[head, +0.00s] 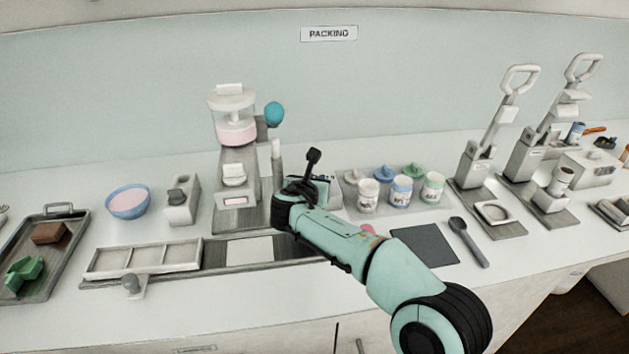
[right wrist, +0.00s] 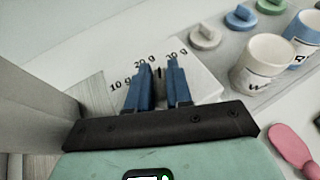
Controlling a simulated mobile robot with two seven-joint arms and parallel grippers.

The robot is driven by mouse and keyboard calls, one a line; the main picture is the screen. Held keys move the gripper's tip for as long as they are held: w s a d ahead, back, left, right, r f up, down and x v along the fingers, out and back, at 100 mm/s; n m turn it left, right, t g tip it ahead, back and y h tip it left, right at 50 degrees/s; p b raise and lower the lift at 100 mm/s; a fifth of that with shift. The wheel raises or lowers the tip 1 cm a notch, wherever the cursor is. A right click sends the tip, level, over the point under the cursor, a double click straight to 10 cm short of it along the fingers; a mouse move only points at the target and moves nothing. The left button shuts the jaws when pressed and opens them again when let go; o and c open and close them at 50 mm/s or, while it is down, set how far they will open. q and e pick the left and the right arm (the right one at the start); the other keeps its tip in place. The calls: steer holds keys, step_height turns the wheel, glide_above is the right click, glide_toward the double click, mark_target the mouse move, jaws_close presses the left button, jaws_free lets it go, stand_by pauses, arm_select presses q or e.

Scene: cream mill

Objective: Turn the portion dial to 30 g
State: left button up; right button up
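The portion dial's white box (right wrist: 203,83) shows the marks 10 g, 20 g and 30 g in the right wrist view. A small dark pointer tip (right wrist: 158,72) shows between the 20 g and 30 g marks. The two blue fingers of my right gripper (right wrist: 159,88) stand over the box, a narrow gap apart, one each side of the pointer. The dial's knob is mostly hidden, and I cannot tell whether the fingers press on it. In the head view my right arm hides most of the box. My left gripper is not in view.
The mill (head: 237,165) stands left of my right arm. Lever presses (head: 475,165) stand farther right. A bowl (head: 129,203) and tray (head: 72,230) are at left.

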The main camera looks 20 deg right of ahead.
steer(key=shift+o, duration=1.1)
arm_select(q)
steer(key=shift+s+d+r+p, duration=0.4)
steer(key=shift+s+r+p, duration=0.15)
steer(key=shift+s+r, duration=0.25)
arm_select(e)
steer(key=v, duration=1.3)
steer(key=shift+s, duration=0.15)
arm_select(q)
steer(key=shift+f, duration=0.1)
arm_select(e)
steer(key=shift+a, duration=0.15)
